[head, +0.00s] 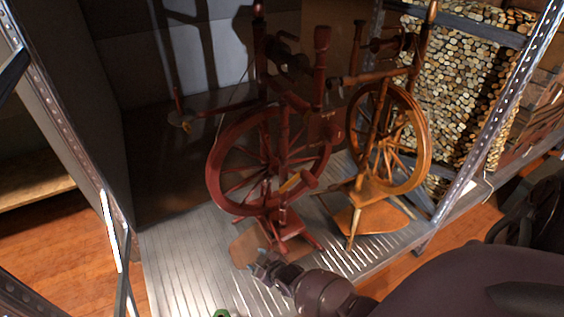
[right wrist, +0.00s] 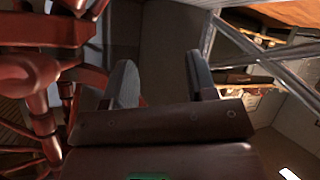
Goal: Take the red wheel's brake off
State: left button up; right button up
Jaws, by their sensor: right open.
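The red spinning wheel (head: 216,178) stands on a slatted metal shelf (head: 185,262), left of a lighter brown one. A small yellowish piece (head: 290,183) shows against the lower part of the red wheel; I cannot tell whether it is the brake. My right gripper (head: 262,261) is low in front of the red wheel's base, near its treadle. In the right wrist view the right gripper (right wrist: 162,82) is open with nothing between its fingers. Red turned wood (right wrist: 45,75) of the wheel fills the left side there, beside the fingers. My left gripper is not in view.
The orange-brown spinning wheel (head: 424,150) stands close on the right. Metal shelf posts rise at left (head: 70,130) and right (head: 490,125). Stacked cut logs (head: 465,70) are behind on the right. The shelf's front left is clear.

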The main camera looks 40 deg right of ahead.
aim_at(286, 255)
jog(key=s+d+r+m+t+h+b, duration=0.1)
jog(key=s+d+r+m+t+h, duration=0.1)
jog(key=s+d+r+m+t, duration=0.3)
jog(key=s+d+f+m+h+b, duration=0.2)
jog(key=s+f+m+b, duration=0.2)
jog(key=s+f, duration=0.25)
jog(key=x, duration=0.5)
jog(key=b+x, duration=0.1)
jog(key=x, duration=0.2)
jog(key=shift+w+d+r, duration=0.1)
jog(key=shift+w+r, duration=0.1)
jog(key=shift+r, duration=0.05)
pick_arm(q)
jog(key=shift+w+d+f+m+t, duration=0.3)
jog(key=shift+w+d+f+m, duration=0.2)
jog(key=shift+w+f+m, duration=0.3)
pick_arm(e)
jog(key=shift+x, duration=0.75)
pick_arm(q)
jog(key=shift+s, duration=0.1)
pick_arm(e)
jog(key=shift+r, duration=0.2)
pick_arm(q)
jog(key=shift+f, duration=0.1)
pick_arm(e)
grip_shut()
